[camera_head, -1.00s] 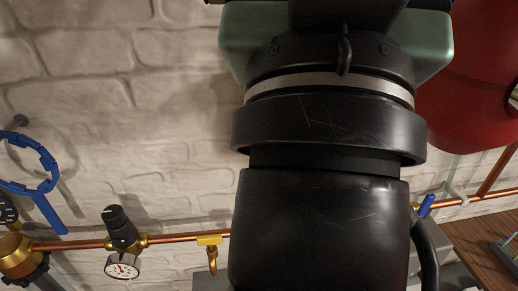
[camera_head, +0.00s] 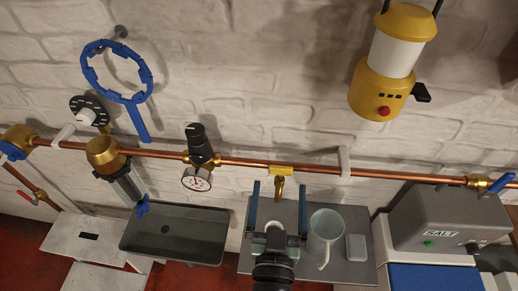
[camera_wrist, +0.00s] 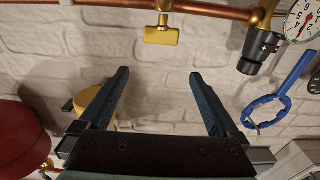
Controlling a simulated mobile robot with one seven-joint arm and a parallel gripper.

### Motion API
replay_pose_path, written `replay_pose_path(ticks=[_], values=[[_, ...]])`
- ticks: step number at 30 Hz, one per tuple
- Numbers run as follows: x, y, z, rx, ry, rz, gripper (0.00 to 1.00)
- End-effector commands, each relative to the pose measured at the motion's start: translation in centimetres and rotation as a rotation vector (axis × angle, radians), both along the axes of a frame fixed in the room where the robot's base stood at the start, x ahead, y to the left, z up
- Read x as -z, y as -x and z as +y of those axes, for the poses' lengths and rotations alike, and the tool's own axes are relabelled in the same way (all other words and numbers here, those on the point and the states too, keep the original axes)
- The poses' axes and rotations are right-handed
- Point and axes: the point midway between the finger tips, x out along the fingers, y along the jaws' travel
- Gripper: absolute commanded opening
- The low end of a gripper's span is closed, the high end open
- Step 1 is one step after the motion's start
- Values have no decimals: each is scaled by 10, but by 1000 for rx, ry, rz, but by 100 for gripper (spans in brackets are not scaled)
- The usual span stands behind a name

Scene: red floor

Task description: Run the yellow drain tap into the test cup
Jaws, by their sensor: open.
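The yellow drain tap (camera_head: 281,171) is on the copper pipe, its brass spout pointing down. In the wrist view its yellow handle (camera_wrist: 163,36) is at top centre, beyond the fingertips. My gripper (camera_head: 279,186) is open, its two dark blue fingers apart, in front of and below the tap in the head view. In the wrist view my gripper (camera_wrist: 159,73) has nothing between its fingers. A pale cup (camera_head: 325,236) with a handle stands upright on a grey shelf (camera_head: 352,272), right of the right finger. It is not under the spout.
The copper pipe (camera_head: 240,162) runs along the wall with a pressure gauge (camera_head: 197,179) left of the tap. A small grey block (camera_head: 356,247) lies beside the cup. A grey salt box (camera_head: 440,222) stands right, a dark trough (camera_head: 174,236) left. A yellow lantern (camera_head: 382,88) is above.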

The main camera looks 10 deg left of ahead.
Motion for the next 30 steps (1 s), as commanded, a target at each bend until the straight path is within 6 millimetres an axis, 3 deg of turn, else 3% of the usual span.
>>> replay_pose_path(ticks=[3,8,24,30], values=[[20,11,-5,16,2,34,98],[21,1,-5,18,4,36,98],[22,-90,-4,15,2,34,98],[22,-111,-5,16,2,36,98]])
